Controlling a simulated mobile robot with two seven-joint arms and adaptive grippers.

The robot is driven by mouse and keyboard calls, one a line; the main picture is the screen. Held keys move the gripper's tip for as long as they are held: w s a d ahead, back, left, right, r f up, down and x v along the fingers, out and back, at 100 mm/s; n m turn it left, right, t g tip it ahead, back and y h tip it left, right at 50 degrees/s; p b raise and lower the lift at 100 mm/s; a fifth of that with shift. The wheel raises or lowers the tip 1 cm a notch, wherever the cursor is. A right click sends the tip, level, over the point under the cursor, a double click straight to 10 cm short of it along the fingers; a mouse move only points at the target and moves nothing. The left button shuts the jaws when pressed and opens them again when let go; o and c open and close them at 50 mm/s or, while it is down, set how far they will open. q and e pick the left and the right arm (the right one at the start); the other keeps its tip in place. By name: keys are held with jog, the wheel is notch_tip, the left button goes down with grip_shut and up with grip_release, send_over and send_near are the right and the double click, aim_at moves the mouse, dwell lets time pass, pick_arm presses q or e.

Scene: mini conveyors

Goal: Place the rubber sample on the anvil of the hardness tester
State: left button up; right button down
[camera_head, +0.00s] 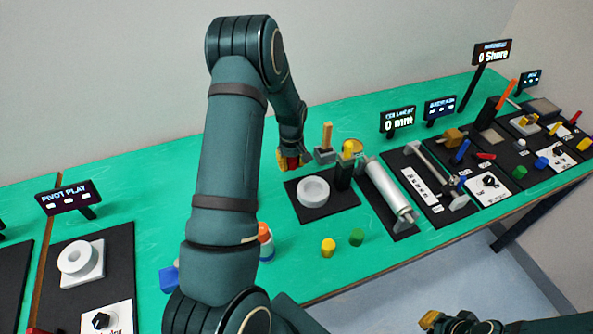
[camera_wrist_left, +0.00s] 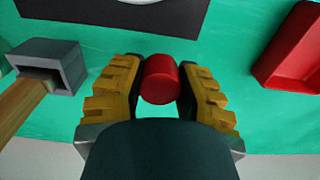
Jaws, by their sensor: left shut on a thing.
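My left gripper (camera_head: 290,163) is shut on a short red cylinder (camera_wrist_left: 160,80), with a yellow ribbed finger on each side in the left wrist view. It holds the cylinder over the green table, beside a grey holder with a wooden handle. A yellow cylinder (camera_head: 328,247) and a green cylinder (camera_head: 356,237) stand on the table nearer the front. No label shows which cylinder is the rubber sample. The "0 Shore" display (camera_head: 492,53) stands far right, with a dark block (camera_head: 487,112) below it; the anvil is too small to make out. My right gripper (camera_head: 440,321) is at the bottom edge, its opening unclear.
The grey holder (camera_wrist_left: 48,62) and a red tray (camera_wrist_left: 292,48) flank the gripper in the wrist view. A white ring (camera_head: 313,191) on a black board and a silver roller (camera_head: 388,190) lie to the right. The display row continues right; the green table is clear behind the left arm.

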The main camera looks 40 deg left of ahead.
aim_at(292, 176)
pick_arm(q)
jog(key=shift+f, duration=2.2)
jog(key=shift+f, duration=0.1)
jog(key=o, duration=0.6)
jog(key=shift+f+b, duration=0.1)
jog(key=shift+b, duration=0.2)
jog(key=o, duration=0.4)
